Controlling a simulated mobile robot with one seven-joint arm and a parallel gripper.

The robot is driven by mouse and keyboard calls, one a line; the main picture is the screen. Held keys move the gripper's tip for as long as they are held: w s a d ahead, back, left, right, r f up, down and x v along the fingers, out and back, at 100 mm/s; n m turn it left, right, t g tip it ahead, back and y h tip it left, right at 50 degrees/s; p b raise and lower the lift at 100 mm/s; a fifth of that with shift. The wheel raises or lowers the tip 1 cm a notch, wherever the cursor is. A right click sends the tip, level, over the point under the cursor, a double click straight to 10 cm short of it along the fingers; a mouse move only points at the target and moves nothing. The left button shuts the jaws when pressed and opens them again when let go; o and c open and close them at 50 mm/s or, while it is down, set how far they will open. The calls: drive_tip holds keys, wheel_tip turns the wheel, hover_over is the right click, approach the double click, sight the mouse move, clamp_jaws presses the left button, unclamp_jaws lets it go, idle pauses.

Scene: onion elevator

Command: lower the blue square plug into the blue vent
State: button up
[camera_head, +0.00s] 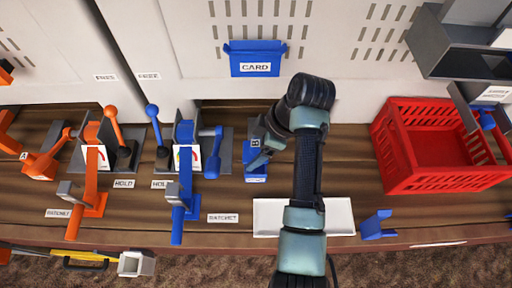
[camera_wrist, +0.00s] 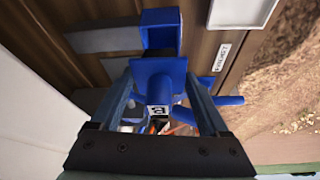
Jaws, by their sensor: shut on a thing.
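My gripper (camera_wrist: 160,84) is shut on the blue square plug (camera_wrist: 156,72), which sits between its two fingers in the wrist view. A small "B" label shows on the plug. In the head view my gripper (camera_head: 258,158) is in front of the back wall, at the rear of the bench. The blue vent (camera_wrist: 160,32) is a square blue box with a dark opening, just beyond the plug in the wrist view. In the head view the vent (camera_head: 255,174) shows below my gripper, partly hidden. The plug looks apart from the vent, but the gap's height is unclear.
Blue levers and a blue ratchet (camera_head: 178,205) stand left of my gripper, with orange ones (camera_head: 90,185) further left. A red crate (camera_head: 405,178) stands right. A white tray (camera_head: 340,217) and a blue bracket (camera_head: 376,225) lie near the front edge. A blue card holder (camera_head: 255,52) hangs behind.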

drive_tip(key=shift+f+b, duration=2.05)
drive_tip(key=shift+f, duration=0.9)
drive_tip(key=o, duration=1.2)
drive_tip(key=shift+o, duration=0.2)
drive_tip(key=shift+r, duration=0.1)
drive_tip(key=w+p+v, duration=0.1)
drive_tip(key=p+v, duration=0.3)
drive_tip(key=v, duration=0.8)
drive_tip(key=shift+s+d+r, duration=0.15)
drive_tip(key=shift+s+r, duration=0.25)
drive_tip(key=shift+s, duration=0.05)
drive_tip(key=shift+s, duration=0.1)
